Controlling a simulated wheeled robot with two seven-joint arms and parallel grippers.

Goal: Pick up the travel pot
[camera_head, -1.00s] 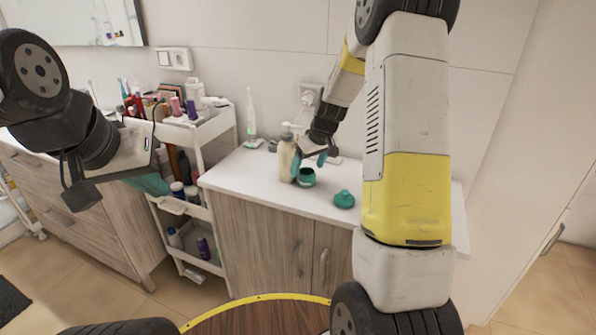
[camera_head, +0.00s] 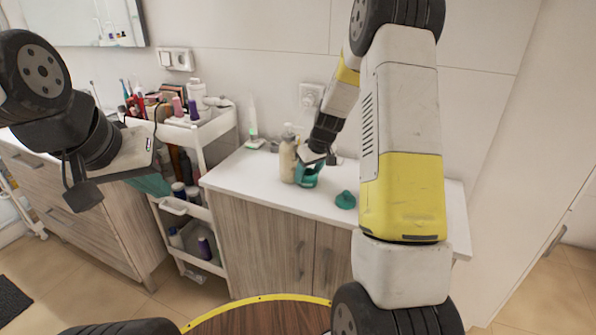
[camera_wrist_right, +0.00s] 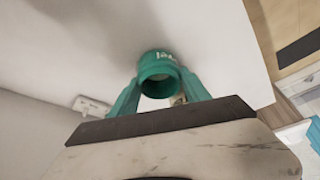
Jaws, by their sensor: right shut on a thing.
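The travel pot is a small teal jar with pale lettering, open at the top; it shows in the head view (camera_head: 307,181) and the wrist view (camera_wrist_right: 160,63). My right gripper (camera_head: 308,169) is shut on the pot, with its teal fingers on either side in the wrist view. The pot is at the white counter's surface; I cannot tell whether it is clear of it. A teal lid (camera_head: 345,200) lies separately to the right. My left gripper (camera_head: 150,183) hangs at the left near the cart, mostly hidden by its own wrist; its opening is unclear.
A cream bottle (camera_head: 288,160) stands just left of the pot. An electric toothbrush (camera_head: 252,122) is further back on the counter (camera_head: 240,174). A white cart (camera_head: 203,133) loaded with cosmetics stands at left. The counter's front right is clear around the lid.

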